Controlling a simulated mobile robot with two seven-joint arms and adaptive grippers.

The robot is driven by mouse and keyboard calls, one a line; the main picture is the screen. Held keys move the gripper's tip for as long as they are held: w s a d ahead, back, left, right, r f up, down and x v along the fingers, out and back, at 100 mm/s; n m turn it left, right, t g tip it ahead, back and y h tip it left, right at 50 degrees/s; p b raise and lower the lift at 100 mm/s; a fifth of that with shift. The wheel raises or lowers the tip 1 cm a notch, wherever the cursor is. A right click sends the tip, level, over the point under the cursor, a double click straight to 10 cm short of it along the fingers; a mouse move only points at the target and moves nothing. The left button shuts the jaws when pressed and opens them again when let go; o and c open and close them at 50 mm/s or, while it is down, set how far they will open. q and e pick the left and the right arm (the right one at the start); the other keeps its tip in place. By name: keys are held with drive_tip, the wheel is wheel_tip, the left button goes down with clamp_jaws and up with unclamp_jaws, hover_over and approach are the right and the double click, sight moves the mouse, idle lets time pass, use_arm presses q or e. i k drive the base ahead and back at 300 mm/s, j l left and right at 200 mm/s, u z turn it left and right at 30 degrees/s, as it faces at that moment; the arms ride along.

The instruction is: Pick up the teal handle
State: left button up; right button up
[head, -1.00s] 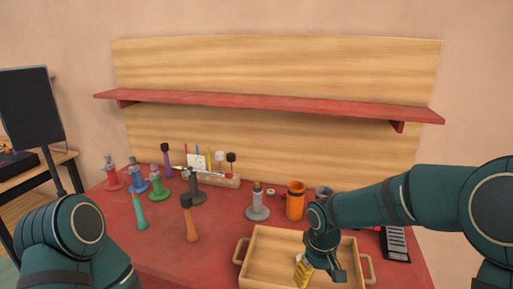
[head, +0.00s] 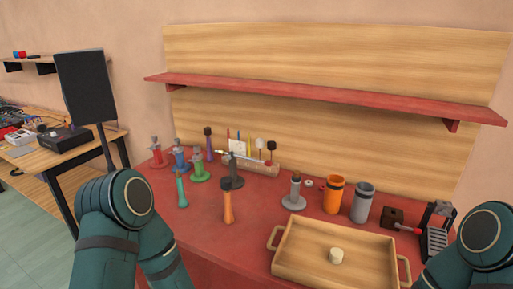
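The teal handle (head: 181,190) stands upright on the red table (head: 265,225), toward its left side. It is slim, with a narrower top. My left arm shows at the lower left, nearer to me than the teal handle, but its gripper is out of view. My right arm shows at the lower right beside the tray, and its gripper is also out of view. No gripper is seen near the teal handle.
An orange handle (head: 228,202) stands right of the teal one. Red (head: 156,155), blue (head: 180,160) and green (head: 199,168) stands are behind it. A wooden tray (head: 292,267) holds a cream cylinder (head: 336,256). Orange (head: 333,194) and grey (head: 362,203) cups stand behind the tray.

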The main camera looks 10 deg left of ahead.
sight(183, 203)
drive_tip(key=j+z, duration=0.1)
drive_tip(key=z, duration=0.25)
drive_tip(key=j+z, duration=0.15)
drive_tip(key=z, duration=0.25)
drive_tip(key=j+z, duration=0.3)
drive_tip(key=j, duration=0.15)
drive_tip(key=k+j+z, duration=0.1)
drive_tip(key=j+z, duration=0.15)
drive_tip(key=j, duration=0.15)
drive_tip(key=k+j+z, duration=0.1)
drive_tip(key=j, duration=0.2)
drive_tip(key=k+j, duration=0.1)
drive_tip(key=j, duration=0.25)
drive_tip(key=k+j+z, duration=0.15)
drive_tip(key=j, duration=0.15)
drive_tip(key=i, duration=0.05)
